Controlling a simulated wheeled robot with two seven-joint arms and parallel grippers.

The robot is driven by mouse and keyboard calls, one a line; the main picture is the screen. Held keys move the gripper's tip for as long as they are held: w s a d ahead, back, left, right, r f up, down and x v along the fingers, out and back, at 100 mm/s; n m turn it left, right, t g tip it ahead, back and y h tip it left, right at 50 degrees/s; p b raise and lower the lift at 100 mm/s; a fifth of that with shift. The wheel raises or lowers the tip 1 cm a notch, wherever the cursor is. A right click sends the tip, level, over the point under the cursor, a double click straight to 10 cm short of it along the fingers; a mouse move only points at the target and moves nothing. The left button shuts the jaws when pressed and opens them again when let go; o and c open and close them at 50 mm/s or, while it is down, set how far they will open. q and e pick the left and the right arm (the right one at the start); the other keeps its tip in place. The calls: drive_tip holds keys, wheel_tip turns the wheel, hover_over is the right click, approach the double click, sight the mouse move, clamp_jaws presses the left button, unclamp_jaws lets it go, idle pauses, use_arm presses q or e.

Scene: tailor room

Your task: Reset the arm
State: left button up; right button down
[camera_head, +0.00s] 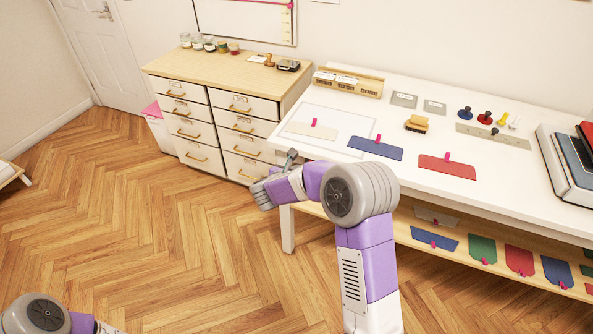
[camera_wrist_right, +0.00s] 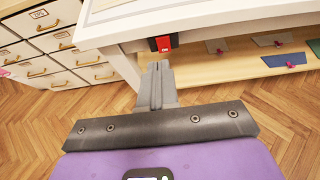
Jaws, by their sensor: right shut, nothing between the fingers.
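My right arm reaches up in the middle of the head view. Its gripper (camera_head: 291,155) is at the front left corner of the white table (camera_head: 405,183). In the right wrist view the two fingers (camera_wrist_right: 158,66) are together with nothing between them. Just beyond the fingertips a small red and black item (camera_wrist_right: 163,43) shows at the table's edge; I cannot tell whether they touch. Only part of my left arm shows, at the bottom left of the head view; its gripper is out of the picture.
A drawer cabinet (camera_head: 215,135) stands left of the table, with jars (camera_head: 210,44) on top. Coloured fabric pieces (camera_head: 375,147) and stamps (camera_head: 485,117) lie on the table. More pieces (camera_head: 482,248) lie on the lower shelf (camera_head: 510,277).

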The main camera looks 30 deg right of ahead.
idle(0.4)
drive_tip(key=s+a+f+n+y, duration=0.4)
drive_tip(key=a+f+n, duration=0.2)
drive_tip(key=f+n, duration=0.5)
drive_tip(key=s+a+f+n+y, duration=0.45)
drive_tip(key=f+n, duration=0.45)
drive_tip(key=n, duration=0.3)
drive_tip(key=s+a+f+n+g+y, duration=0.2)
drive_tip(key=s+a+n, duration=0.4)
drive_tip(key=s+n, duration=0.4)
drive_tip(key=s+a+f+n+g+y, duration=0.3)
drive_tip(key=s+a+f+n+g, duration=0.2)
drive_tip(key=s+n, duration=0.5)
drive_tip(key=s+a+f, duration=0.1)
drive_tip(key=s, duration=0.2)
drive_tip(key=shift+f, duration=0.15)
drive_tip(key=shift+y, duration=0.25)
